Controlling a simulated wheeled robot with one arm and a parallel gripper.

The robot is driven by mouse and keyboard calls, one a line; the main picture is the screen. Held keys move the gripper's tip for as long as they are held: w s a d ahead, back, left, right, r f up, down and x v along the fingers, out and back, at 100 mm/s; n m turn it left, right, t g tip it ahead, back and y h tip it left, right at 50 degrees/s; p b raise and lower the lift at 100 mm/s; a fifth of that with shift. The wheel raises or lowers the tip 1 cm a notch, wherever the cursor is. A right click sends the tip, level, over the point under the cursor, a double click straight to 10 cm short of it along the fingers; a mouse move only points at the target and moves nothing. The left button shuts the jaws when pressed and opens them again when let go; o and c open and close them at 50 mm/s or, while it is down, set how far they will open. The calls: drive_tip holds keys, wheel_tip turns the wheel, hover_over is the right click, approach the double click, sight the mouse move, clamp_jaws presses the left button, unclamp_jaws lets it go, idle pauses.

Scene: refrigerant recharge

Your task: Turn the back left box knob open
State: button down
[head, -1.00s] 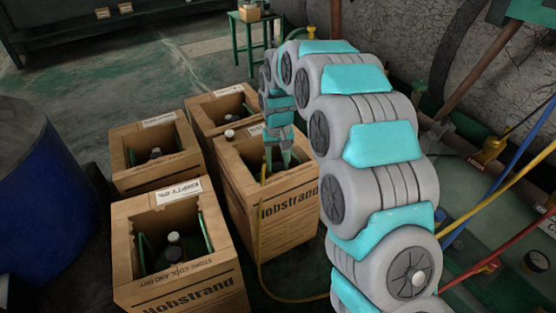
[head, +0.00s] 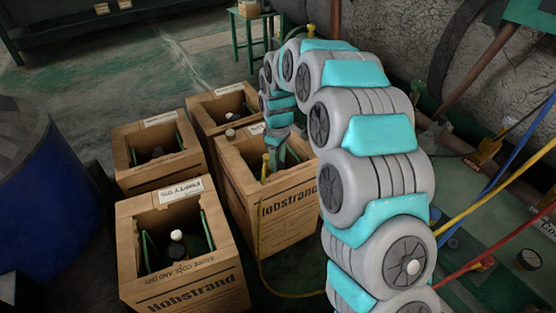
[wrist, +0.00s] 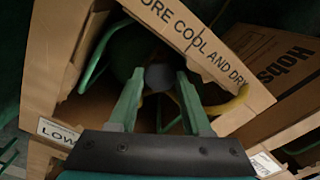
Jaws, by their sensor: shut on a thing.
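Several open cardboard boxes stand on the floor in the head view. The back left box (head: 127,150), as the picture shows it, holds a dark bottle with a knob (head: 157,152) on top; my gripper is away from it. My gripper (head: 281,165) reaches down into the front right box (head: 270,212). In the wrist view my gripper (wrist: 160,80) has its two green fingers on either side of a round grey knob (wrist: 158,76) inside a box marked "STORE COOL AND DRY" (wrist: 200,42). The fingertip contact is dark and hard to see.
A yellow hose (head: 265,168) rises in the front right box, left of my fingers, and trails to the floor. The front left box (head: 190,285) holds a white-capped bottle (head: 177,236). A blue drum (head: 60,200) stands at left. Hoses and machinery crowd the right.

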drive_tip(key=shift+n, duration=1)
drive_tip(key=c, duration=0.6)
unclamp_jaws()
wheel_tip(320, 180, up, 8)
drive_tip(key=shift+f, duration=0.15)
